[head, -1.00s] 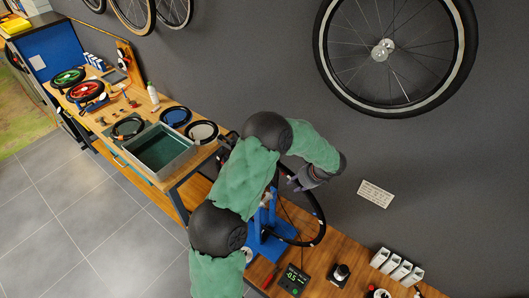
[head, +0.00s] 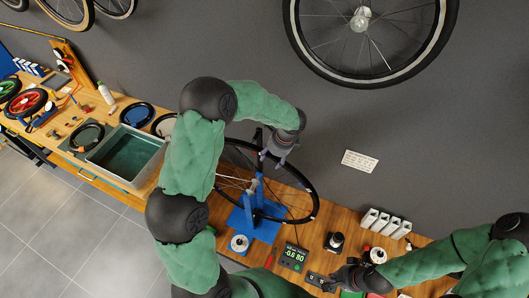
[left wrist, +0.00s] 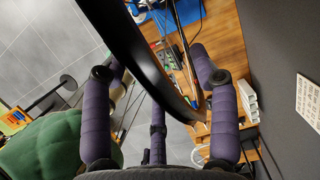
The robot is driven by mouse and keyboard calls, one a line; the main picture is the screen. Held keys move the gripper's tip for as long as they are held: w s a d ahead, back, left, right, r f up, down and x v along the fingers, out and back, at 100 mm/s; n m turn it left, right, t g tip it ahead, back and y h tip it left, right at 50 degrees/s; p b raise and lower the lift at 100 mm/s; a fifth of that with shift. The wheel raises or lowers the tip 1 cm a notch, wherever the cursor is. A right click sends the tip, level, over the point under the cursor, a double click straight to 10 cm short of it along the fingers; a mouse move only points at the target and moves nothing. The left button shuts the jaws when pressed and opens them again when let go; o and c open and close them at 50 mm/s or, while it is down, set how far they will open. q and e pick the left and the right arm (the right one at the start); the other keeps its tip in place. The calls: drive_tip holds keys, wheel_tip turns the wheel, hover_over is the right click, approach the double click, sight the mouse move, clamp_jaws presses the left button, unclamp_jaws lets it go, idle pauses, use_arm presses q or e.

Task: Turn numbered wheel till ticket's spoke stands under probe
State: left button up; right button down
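The wheel (head: 313,205) stands upright in a blue stand (head: 253,222), its black tyre partly behind my left arm. Its spoke numbers and the probe are too small or hidden to make out. My left gripper (head: 270,158) is at the wheel's upper rim. In the left wrist view the dark rim (left wrist: 150,70) passes between the widely spread fingers of that gripper (left wrist: 160,60), with no clear grip on it. My right gripper (head: 338,279) is low over the bench near a small dark device; its fingers are too small to judge.
A green-lit gauge display (head: 293,257) stands on the wooden bench (head: 305,235). A white printed card (head: 360,161), unreadable here, is on the wall. White boxes (head: 385,223) and a black jar (head: 334,242) stand to the right. A water tub (head: 127,155) is at left.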

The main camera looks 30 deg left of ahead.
use_arm(q)
drive_tip(key=shift+s+a, duration=0.15)
drive_tip(key=shift+a, duration=0.7)
drive_tip(key=shift+d, duration=0.3)
drive_tip(key=shift+w+d+r, duration=0.15)
drive_tip(key=shift+w+r, duration=0.05)
drive_tip(key=v, duration=0.9)
drive_tip(key=shift+s, duration=0.15)
drive_tip(key=shift+s+r, duration=0.1)
drive_tip(key=shift+r, duration=0.2)
